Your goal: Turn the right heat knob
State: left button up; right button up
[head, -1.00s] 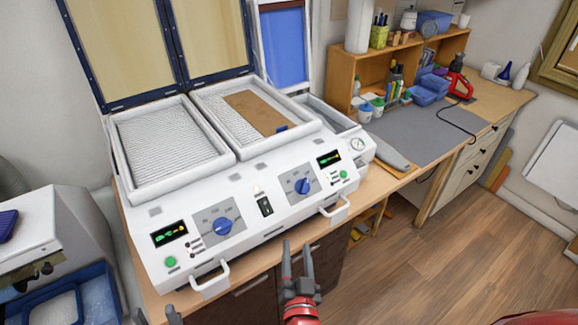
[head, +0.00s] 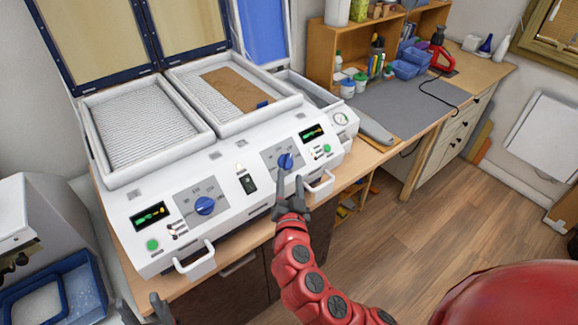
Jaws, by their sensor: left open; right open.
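The right heat knob (head: 285,161) is a blue dial on a grey plate on the right half of the white machine's front panel. The left heat knob (head: 205,206) is a similar blue dial further left. My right gripper (head: 289,188) is open just in front of and below the right knob. One finger overlaps the panel just under the knob; whether it touches cannot be told. My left gripper (head: 143,312) shows only its fingertips at the bottom edge, open and empty, below the machine's left handle.
The white forming machine (head: 228,160) has two handles, the left one (head: 194,262) and the right one (head: 319,186), which is close beside my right gripper. A brown sheet (head: 236,90) lies in the right tray. A desk with a grey mat (head: 405,108) stands at right.

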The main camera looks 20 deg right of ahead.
aim_at(289, 161)
jog(key=x, duration=0.1)
jog(key=p+x, duration=0.1)
jog(key=x, duration=0.1)
jog(key=shift+w+d+r+p, duration=0.15)
jog(key=shift+w+r+p, duration=0.1)
jog(key=shift+w+p, duration=0.1)
jog(key=shift+w+d+f, duration=0.15)
jog(key=shift+w+f, duration=0.05)
jog(key=shift+w, duration=0.5)
grip_shut()
